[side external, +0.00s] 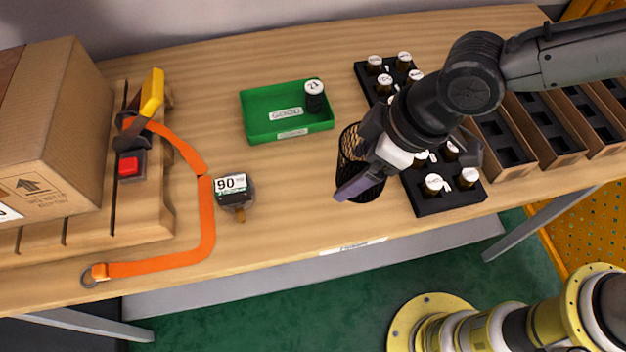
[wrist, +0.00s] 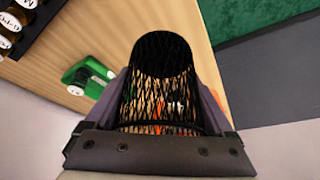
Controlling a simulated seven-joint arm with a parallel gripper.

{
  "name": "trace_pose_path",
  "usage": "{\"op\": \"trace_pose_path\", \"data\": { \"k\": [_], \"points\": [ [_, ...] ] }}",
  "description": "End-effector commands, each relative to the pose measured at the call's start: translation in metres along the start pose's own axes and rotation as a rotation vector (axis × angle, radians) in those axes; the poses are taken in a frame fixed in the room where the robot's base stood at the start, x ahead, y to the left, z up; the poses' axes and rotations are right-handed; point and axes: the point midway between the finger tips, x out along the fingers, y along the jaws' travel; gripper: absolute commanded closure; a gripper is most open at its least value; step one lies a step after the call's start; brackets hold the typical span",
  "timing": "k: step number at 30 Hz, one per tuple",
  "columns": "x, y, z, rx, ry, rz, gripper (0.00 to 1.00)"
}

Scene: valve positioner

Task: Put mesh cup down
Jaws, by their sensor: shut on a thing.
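The mesh cup (side external: 352,150) is black wire mesh. My gripper (side external: 362,180) is shut on it over the right part of the table, beside the black vial rack. In the wrist view the mesh cup (wrist: 163,85) fills the middle, between the two fingers of my gripper (wrist: 165,110). Table wood and orange show through its mesh. In the side view my gripper hides part of the cup, and I cannot tell whether its base touches the table (side external: 290,215).
A green tray (side external: 262,133) holding a dark vial (side external: 314,95) stands left of the cup. A black rack (side external: 425,205) with several white-capped vials is on the right. A gauge labelled 90 (side external: 233,190) and an orange strap (side external: 206,215) lie left. Table is clear between gauge and cup.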

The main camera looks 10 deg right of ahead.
Motion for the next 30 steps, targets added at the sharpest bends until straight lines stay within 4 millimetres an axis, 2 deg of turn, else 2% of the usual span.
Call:
{"op": "trace_pose_path", "data": {
  "k": [3, 10, 20, 25, 30],
  "points": [
    [0.023, 0.001, -0.017, 0.000, -0.003, 0.000, 0.69],
    [0.068, 0.003, -0.030, 0.000, -0.002, 0.000, 0.69],
    [0.091, 0.004, -0.037, 0.000, 0.000, 0.000, 0.69],
    [0.113, 0.004, -0.027, 0.001, -0.003, -0.001, 0.69],
    [0.117, 0.004, -0.026, 0.000, 0.001, 0.000, 0.69]
  ]
}}
